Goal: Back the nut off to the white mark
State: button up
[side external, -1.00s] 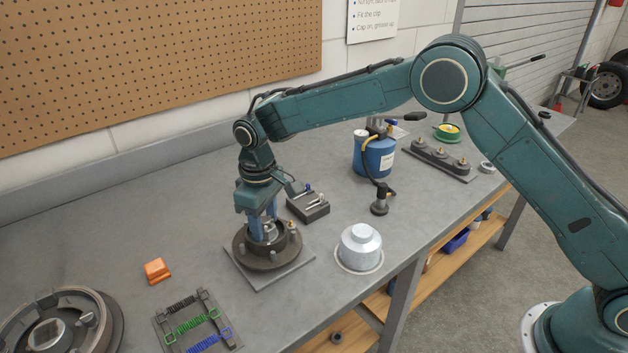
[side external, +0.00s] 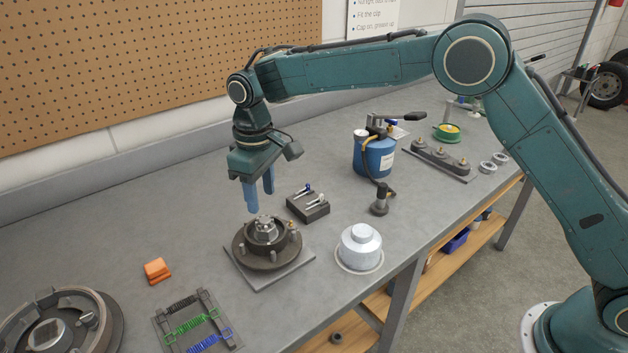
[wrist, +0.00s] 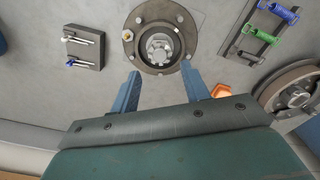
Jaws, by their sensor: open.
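The nut (side external: 265,226) sits at the centre of a dark round hub (side external: 262,257) on a square grey plate (side external: 292,274). In the wrist view the nut (wrist: 160,47) shows in the middle of the hub (wrist: 146,24). My gripper (side external: 259,200) is open and empty, above and slightly left of the nut in the side view. In the wrist view my gripper's two blue fingers (wrist: 164,82) are apart, with the nut beyond their tips.
A black block with small pins (side external: 308,205) stands behind the hub, and a silver cap (side external: 360,246) to its right. A blue grease pump (side external: 374,154) stands further back. An orange block (side external: 157,270) and a spring rack (side external: 196,322) are to the left.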

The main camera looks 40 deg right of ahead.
notch_tip(320, 180, up, 6)
jog(key=shift+r, duration=0.2)
dwell(0.3)
jog(key=s+d+r+m+t, duration=0.3)
jog(key=s+d+r, duration=0.9)
jog(key=s+d, duration=0.4)
jog(key=s+d+f+m+t, duration=0.1)
jog(key=s+d+f, duration=0.1)
jog(key=s, duration=0.7)
jog(key=s+d+f+m+t, duration=0.1)
jog(key=s+d, duration=0.4)
jog(key=s, duration=0.5)
notch_tip(320, 180, down, 3)
jog(key=shift+r+m+t, duration=0.15)
jog(key=shift+m+t, duration=0.15)
jog(key=shift+m, duration=0.2)
